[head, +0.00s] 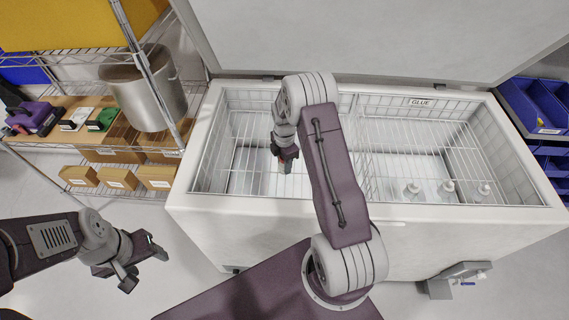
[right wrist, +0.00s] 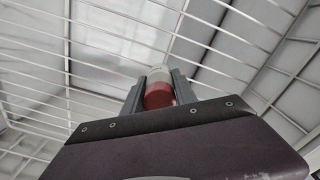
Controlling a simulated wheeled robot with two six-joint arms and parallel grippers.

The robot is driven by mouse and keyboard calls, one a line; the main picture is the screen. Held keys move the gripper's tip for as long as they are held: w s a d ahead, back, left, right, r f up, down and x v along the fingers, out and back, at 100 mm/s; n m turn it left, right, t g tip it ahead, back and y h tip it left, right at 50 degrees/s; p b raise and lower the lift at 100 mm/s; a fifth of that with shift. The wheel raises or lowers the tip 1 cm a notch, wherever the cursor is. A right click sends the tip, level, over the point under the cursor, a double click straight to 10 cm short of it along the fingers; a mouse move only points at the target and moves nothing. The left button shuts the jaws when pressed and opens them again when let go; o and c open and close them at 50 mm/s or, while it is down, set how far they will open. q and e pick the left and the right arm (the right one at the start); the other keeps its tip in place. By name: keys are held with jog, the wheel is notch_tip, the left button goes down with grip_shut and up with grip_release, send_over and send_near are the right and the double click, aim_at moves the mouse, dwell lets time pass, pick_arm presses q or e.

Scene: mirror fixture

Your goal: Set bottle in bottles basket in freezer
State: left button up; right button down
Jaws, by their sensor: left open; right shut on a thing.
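The white chest freezer (head: 230,226) stands open, its lid (head: 380,40) raised behind. My right gripper (head: 285,162) is over the freezer's left part, shut on a bottle. In the right wrist view the bottle (right wrist: 158,94) shows a red band and a pale end between the two fingers (right wrist: 157,84), with wire bars beyond it. The right-hand wire basket (head: 478,140) carries a GLUE label (head: 420,102). Several white bottles (head: 412,188) stand along its front. My left gripper (head: 143,268) is open and empty, outside the freezer at lower left.
A wire shelf on the left holds a large metal pot (head: 145,90), cardboard boxes (head: 115,178) and a purple item (head: 33,117). Blue bins (head: 535,105) stand at the right. My right arm hides part of the freezer's middle.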

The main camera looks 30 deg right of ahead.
jog(key=c, duration=1.4)
grip_release()
jog(key=shift+f, duration=0.1)
jog(key=o, duration=0.4)
jog(key=shift+r, duration=0.3)
notch_tip(320, 180, up, 12)
jog(key=shift+f+p, duration=0.1)
jog(key=shift+p, duration=0.4)
jog(key=s+a+m, duration=0.3)
jog(key=s+m, duration=0.3)
jog(key=s+a+r+m, duration=0.1)
jog(key=s+a+m, duration=0.3)
jog(key=s+m, duration=0.1)
jog(key=s+a+r+m+t, duration=0.1)
jog(key=s+a+m, duration=0.2)
jog(key=s+m, duration=0.3)
jog(key=shift+s+a+r+m, duration=0.25)
jog(key=shift+s+a+m, duration=0.05)
jog(key=shift+s+a, duration=0.15)
jog(key=shift+s+f+m, duration=0.1)
jog(key=shift+s+m, duration=0.2)
jog(key=shift+m, duration=0.2)
